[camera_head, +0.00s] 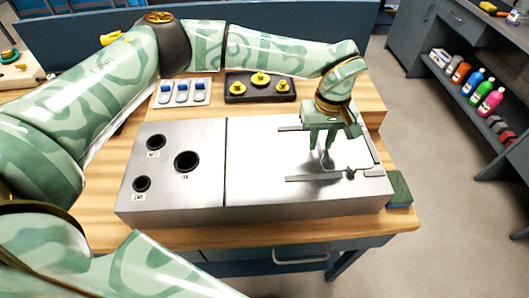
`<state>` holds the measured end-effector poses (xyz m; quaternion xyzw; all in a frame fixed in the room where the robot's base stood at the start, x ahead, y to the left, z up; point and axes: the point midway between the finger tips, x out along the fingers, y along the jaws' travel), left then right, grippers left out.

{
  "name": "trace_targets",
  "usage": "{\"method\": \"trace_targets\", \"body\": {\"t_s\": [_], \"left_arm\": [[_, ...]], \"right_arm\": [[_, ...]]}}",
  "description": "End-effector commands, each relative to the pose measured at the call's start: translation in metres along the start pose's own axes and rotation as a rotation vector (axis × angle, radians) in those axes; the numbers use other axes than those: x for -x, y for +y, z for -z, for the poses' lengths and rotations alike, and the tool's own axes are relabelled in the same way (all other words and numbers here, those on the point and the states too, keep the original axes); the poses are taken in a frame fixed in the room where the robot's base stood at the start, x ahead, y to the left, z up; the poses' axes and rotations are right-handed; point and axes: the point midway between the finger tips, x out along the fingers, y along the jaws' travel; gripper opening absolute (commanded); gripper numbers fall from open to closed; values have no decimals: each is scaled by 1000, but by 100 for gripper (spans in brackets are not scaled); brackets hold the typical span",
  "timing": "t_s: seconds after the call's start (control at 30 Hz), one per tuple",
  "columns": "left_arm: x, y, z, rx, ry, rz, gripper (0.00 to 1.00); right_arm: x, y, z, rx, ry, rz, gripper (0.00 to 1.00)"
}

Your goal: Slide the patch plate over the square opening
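My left gripper (321,146) points down over the right part of a grey metal duct box (250,185). Its two fingers show apart with a gap between them, and I see nothing held in it. A flat, light metal plate area, which looks like the patch plate (343,154), lies at the gripper between two dark rails (312,178). A small dark knob (350,173) is by the near rail. I cannot make out the square opening; the gripper and plate may hide it. Whether the fingertips touch the plate is unclear. My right gripper is not in view.
The duct's left part has several round dark holes (187,161). Behind it on the wooden table (220,238) are a black tray with yellow knobs (260,86) and blue-topped pieces (182,92). A green-blue block (400,189) is at the right edge. Bottles (471,82) stand on a shelf.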

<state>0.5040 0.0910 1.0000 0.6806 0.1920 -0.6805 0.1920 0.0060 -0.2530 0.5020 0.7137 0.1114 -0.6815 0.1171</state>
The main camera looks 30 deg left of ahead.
Motion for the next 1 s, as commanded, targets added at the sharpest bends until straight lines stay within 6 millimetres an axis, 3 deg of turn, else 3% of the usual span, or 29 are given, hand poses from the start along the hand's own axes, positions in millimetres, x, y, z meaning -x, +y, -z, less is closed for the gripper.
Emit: {"method": "trace_targets", "body": {"t_s": [0.43,1.0], "left_arm": [[4,0,0,0,1,0,24],[58,0,0,0,2,-1,24]], "right_arm": [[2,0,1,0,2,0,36],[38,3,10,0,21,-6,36]]}}
